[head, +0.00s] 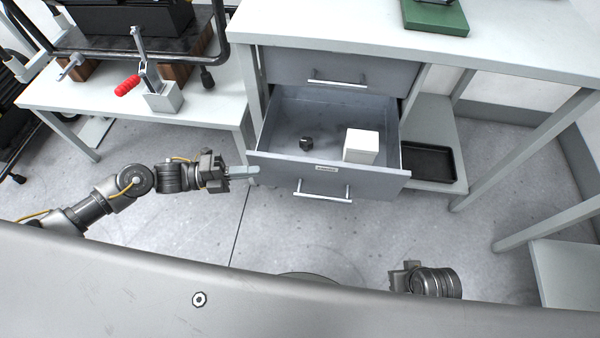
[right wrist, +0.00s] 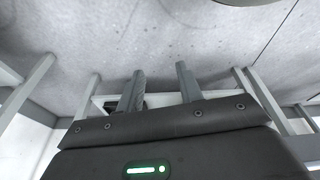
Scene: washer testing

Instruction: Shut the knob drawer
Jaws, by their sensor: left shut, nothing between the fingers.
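The knob drawer (head: 273,166) is the lower grey drawer under the bench, and it stands pulled out. It has a silver bar handle (head: 324,195) and a small label on its front. Inside lie a small black knob (head: 306,143) and a white box (head: 361,147). My left gripper (head: 252,172) is shut and empty, with its fingertips close to the left end of the drawer front; I cannot tell whether they touch. My right gripper shows in the right wrist view (right wrist: 160,72) with its two fingers apart and nothing between them.
A closed upper drawer (head: 340,68) sits above the open one. A black tray (head: 428,162) lies on the low shelf to the right. A side table (head: 215,104) with a red-handled clamp (head: 128,86) stands at left. The floor before the drawer is clear.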

